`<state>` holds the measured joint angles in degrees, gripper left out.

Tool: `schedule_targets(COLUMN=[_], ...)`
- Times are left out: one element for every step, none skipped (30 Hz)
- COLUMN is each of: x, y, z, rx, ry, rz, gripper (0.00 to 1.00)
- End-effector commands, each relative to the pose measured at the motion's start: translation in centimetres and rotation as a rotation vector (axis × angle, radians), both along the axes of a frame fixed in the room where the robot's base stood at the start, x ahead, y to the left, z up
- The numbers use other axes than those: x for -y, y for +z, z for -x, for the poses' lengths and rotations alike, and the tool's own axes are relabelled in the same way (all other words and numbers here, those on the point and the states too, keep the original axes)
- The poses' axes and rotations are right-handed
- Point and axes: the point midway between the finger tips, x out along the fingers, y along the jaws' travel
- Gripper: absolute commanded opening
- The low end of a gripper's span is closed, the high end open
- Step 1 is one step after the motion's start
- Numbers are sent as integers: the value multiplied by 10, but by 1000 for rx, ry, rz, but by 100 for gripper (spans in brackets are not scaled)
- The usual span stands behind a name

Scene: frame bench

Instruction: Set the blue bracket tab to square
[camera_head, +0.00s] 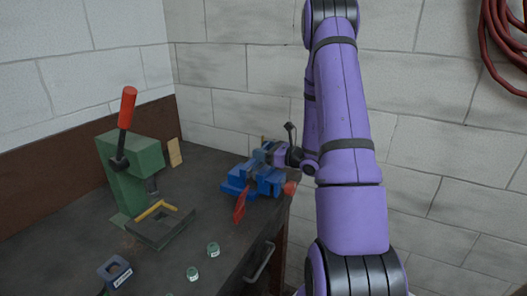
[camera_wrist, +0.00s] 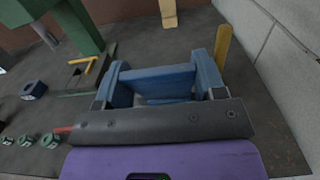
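A blue vise-like fixture (camera_head: 238,184) stands near the bench's right edge, with a red handle (camera_head: 239,208) hanging at its front. My gripper (camera_head: 266,155) is at the top of this fixture, and its far side is hidden in the head view. In the wrist view, a flat blue plate (camera_wrist: 157,78), apparently the bracket tab, lies across the space between two blue-grey upright pieces, which look like my fingers (camera_wrist: 163,80). The fingers stand well apart. I cannot tell whether they press on the plate, or its exact angle.
A green press (camera_head: 130,170) with a red lever stands left, with a yellow angle piece (camera_head: 155,210) on its dark base. A wall closes off the right side; a yellow upright strip (camera_wrist: 223,45) stands close by.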

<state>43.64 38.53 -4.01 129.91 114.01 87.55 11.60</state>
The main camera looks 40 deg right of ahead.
Motion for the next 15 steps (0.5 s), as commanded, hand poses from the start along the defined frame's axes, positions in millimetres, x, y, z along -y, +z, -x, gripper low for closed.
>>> schedule_targets(x=[0,0,0,0,0,0,0,0,-1,-1,-1,-2,-3,-3,-4], y=[0,0,0,0,0,0,0,0,1,1,2,3,3,3,4], z=[0,0,0,0,0,0,0,0,-1,-2,-3,-5,-6,-7,-9], rx=[0,0,0,0,0,-1,-3,-7,-18,-30,-43,-66,-87,-109,-139], ry=[0,0,0,0,0,0,0,1,2,2,3,4,4,4,3], rz=[0,0,0,0,0,0,1,4,7,12,16,25,33,41,52], gripper=[48,41,32,25,21,21,21,21,21,21,21,21,21,21,21])
